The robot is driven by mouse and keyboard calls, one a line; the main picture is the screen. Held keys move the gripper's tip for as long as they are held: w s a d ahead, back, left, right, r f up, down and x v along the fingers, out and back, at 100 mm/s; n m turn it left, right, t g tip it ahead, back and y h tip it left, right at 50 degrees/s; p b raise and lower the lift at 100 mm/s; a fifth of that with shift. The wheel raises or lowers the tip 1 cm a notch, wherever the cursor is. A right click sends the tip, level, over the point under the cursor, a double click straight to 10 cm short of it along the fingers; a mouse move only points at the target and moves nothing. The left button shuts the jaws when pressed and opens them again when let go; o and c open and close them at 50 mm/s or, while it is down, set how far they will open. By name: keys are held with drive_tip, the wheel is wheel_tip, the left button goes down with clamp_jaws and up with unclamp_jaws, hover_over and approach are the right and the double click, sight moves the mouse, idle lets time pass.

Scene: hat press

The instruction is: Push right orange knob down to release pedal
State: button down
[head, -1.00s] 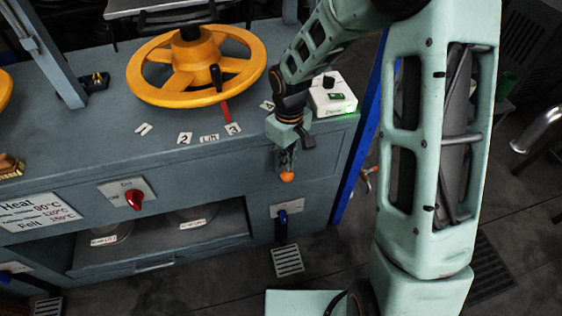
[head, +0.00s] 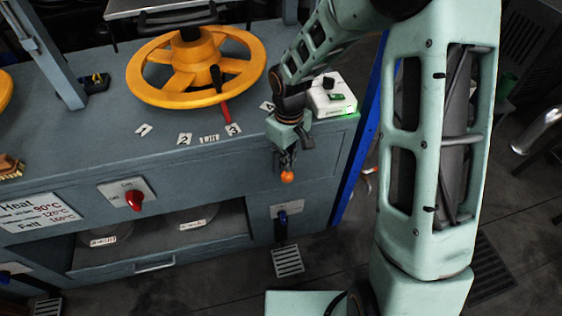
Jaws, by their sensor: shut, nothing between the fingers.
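The orange knob (head: 287,177) sticks out at the right end of the press front, just below my gripper. My gripper (head: 286,166) points down with its fingers shut and its tips right at the knob's top. I cannot tell for sure whether they touch it. My arm comes down from the upper right and hides a little of the press front behind the gripper. The pedal cannot be made out.
A yellow handwheel (head: 250,72) stands on the press top. A white box (head: 331,95) with a green light sits close to my wrist. A red switch (head: 134,200) and a blue-handled switch (head: 283,220) are on the front. A blue post (head: 349,185) stands at the right.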

sight(287, 174)
drive_tip(key=shift+f, duration=0.2)
drive_tip(key=shift+f+b, duration=1.95)
drive_tip(key=shift+f, duration=0.4)
drive_tip(key=shift+r, duration=0.1)
wheel_tip(287, 174, up, 8)
drive_tip(key=p, duration=0.6)
drive_tip(key=shift+p, duration=0.3)
